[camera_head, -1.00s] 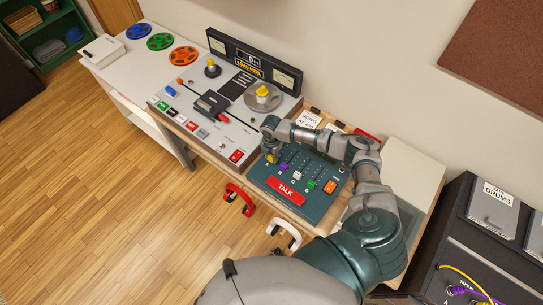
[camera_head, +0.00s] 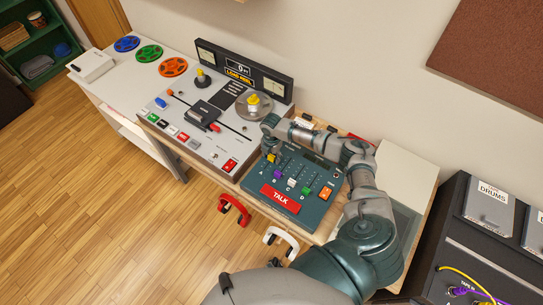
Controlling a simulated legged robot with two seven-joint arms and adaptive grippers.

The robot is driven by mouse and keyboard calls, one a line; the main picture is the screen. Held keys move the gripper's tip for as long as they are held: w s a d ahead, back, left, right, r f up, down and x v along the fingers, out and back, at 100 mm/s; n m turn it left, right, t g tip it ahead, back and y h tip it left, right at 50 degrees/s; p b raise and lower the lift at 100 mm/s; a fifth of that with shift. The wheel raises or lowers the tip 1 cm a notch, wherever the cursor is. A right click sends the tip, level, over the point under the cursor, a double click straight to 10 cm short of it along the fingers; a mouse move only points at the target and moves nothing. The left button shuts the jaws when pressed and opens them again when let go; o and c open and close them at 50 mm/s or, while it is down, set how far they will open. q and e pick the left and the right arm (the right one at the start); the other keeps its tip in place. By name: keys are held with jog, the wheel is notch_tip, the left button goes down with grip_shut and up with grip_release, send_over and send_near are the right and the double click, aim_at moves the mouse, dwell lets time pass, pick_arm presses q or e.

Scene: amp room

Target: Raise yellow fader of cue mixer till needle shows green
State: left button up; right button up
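The cue mixer (camera_head: 312,209) is a dark teal panel with a red TALK button (camera_head: 280,198). Its yellow fader (camera_head: 271,158) is at the panel's upper left, higher than the purple (camera_head: 278,174), white (camera_head: 291,182) and green (camera_head: 305,190) faders. My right gripper (camera_head: 270,151) is right at the yellow fader, fingers pointing down. Its fingers are too small and overlapped to show whether they grip the fader. My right arm covers the mixer's top edge, and I cannot make out a needle on the mixer. My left gripper is not in view.
Left of the mixer stands a tape machine (camera_head: 155,121) with two small meters, knobs and coloured buttons. Red headphones (camera_head: 234,211) and white headphones (camera_head: 286,240) hang at the desk's front edge. A black cabinet with a DRUMS box (camera_head: 490,203) stands at the right.

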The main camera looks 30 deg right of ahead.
aim_at(272, 156)
jog(key=shift+r, duration=0.15)
notch_tip(272, 156, up, 12)
jog(key=shift+f, duration=0.25)
dwell(0.6)
